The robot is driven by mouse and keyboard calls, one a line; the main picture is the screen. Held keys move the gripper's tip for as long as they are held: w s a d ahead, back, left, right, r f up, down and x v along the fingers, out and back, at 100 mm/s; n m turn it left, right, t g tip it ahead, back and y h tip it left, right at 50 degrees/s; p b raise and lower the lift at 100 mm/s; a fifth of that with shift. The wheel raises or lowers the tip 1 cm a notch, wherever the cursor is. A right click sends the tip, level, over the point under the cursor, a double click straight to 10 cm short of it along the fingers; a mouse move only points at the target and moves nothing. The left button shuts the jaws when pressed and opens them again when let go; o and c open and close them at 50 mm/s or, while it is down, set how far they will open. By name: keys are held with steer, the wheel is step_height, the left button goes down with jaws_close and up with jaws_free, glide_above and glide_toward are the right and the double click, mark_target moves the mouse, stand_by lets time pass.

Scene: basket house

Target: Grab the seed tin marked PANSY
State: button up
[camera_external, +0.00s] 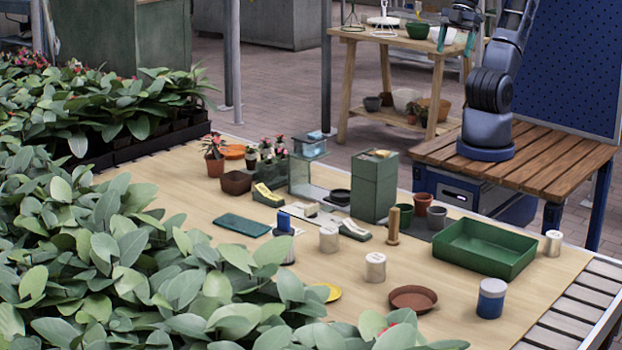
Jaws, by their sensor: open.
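Several small cylindrical tins stand on the wooden worktable (445,320). A pale tin (329,240) is near the middle, and a second pale tin (375,268) is to its right and nearer the camera. A third pale tin (553,244) stands at the right, beyond the green tray. A blue and white container (491,299) stands near the front right edge. Any lettering is too small to read, so I cannot tell which is marked PANSY. My gripper (454,42) is open and empty, raised at the top right with its teal fingers apart, away from all the tins.
A green tray (485,248), a terracotta saucer (413,299), a wooden peg (393,226) and a tall green box (373,187) stand among the tins. Leafy plants (120,250) overhang the left and front. A potting bench (350,60) stands behind.

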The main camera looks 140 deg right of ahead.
steer(key=m+g+h, duration=0.2)
steer(key=m+h, duration=0.1)
steer(key=m, duration=0.6)
glide_above(331, 229)
steer(key=s+a, duration=0.3)
step_height(331, 229, down, 33)
steer(key=shift+w+d+x, duration=0.1)
steer(key=shift+w+x, duration=0.05)
steer(key=shift+x, duration=1.7)
steer(key=shift+w+d+x, duration=0.1)
steer(key=shift+w+x, duration=0.1)
steer(key=shift+x, duration=1.65)
steer(key=shift+w+d+x, duration=0.1)
steer(key=shift+w+x, duration=0.05)
steer(key=shift+x, duration=1.75)
steer(key=shift+r, duration=0.2)
steer(key=c, duration=1.1)
